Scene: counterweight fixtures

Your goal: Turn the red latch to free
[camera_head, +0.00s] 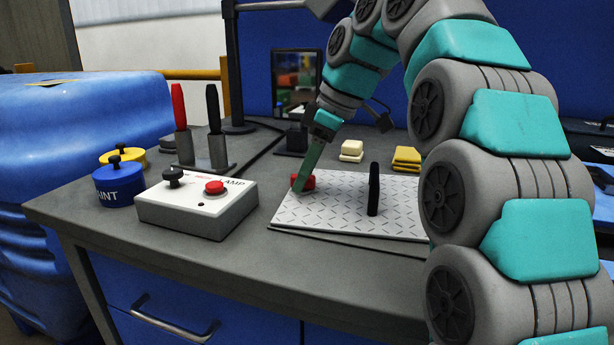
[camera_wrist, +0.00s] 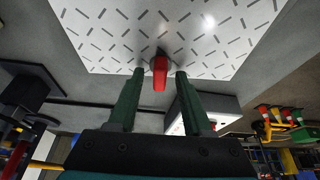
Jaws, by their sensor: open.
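The red latch (camera_head: 303,182) sits near the left edge of a metal tread plate (camera_head: 340,203) on the workbench. In the wrist view the latch (camera_wrist: 160,72) shows as a red bar on a dark round base, at the edge of the patterned plate (camera_wrist: 110,30). My gripper (camera_head: 303,189) reaches down to the latch from above. In the wrist view its two green fingers (camera_wrist: 160,76) are open, one on each side of the red bar, with visible gaps. In the head view the finger hides part of the latch.
A black upright post (camera_head: 374,188) stands on the plate, right of the latch. A white box (camera_head: 196,205) with a black knob and red button stands to the left. Yellow (camera_head: 407,158) and cream (camera_head: 351,150) blocks lie behind. A blue pot (camera_head: 118,185) stands at far left.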

